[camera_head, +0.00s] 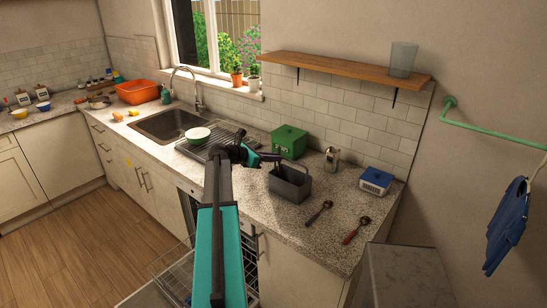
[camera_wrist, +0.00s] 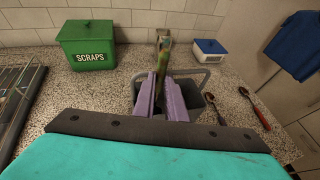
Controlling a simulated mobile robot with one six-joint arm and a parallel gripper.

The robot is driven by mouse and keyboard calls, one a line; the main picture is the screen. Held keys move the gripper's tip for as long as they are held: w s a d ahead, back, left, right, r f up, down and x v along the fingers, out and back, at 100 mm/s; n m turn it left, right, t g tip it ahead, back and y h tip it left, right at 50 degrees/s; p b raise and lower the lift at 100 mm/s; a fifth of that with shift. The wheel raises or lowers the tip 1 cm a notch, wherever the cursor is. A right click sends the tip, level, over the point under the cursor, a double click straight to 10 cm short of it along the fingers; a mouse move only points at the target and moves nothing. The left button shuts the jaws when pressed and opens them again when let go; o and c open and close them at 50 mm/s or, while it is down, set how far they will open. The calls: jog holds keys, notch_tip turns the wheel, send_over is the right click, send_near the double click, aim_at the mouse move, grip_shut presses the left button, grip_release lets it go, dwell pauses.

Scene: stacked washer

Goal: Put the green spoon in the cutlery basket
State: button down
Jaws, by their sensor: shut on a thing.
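The cutlery basket is a dark grey caddy (camera_head: 290,187) with a raised handle, standing on the speckled counter. In the wrist view its rim (camera_wrist: 203,75) shows behind and around my gripper. My gripper (camera_head: 272,161) is at the basket's upper left side in the head view. In the wrist view its purple fingers (camera_wrist: 163,82) are shut on a thin, mottled greenish piece, which I take as the green spoon (camera_wrist: 163,52). It sticks up past the fingertips, over the basket. Its lower part is hidden by the fingers. In the head view I cannot make out the spoon clearly.
A green SCRAPS box (camera_head: 289,141) stands behind the basket. A drying rack with a bowl (camera_head: 198,135) is left. A dishwasher rack (camera_head: 175,278) is pulled out below.

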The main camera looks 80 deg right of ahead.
jog(key=c, duration=1.7)
grip_release()
jog(key=shift+a, duration=0.1)
jog(key=b+v, duration=0.4)
jog(key=v, duration=0.9)
jog(key=shift+w+a+r, duration=0.15)
jog(key=shift+w, duration=0.1)
